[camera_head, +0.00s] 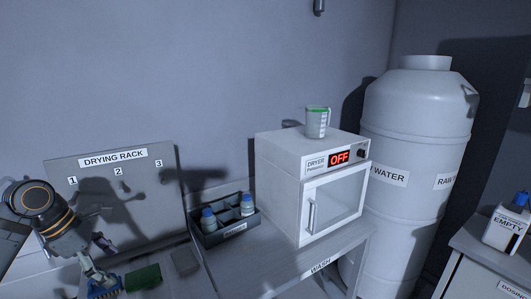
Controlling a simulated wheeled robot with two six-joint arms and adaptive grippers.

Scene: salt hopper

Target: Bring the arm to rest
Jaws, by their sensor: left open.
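My left arm comes in at the left edge, in front of the drying rack (140,172). My left gripper (103,263) is open and points down over the counter near the rack's foot. One finger reaches close to a blue object (104,291), perhaps a brush, at the bottom edge. I cannot tell whether they touch. Nothing shows held between the fingers. My right gripper is not in view.
A green block (142,277) and a grey block (185,262) lie right of the gripper.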

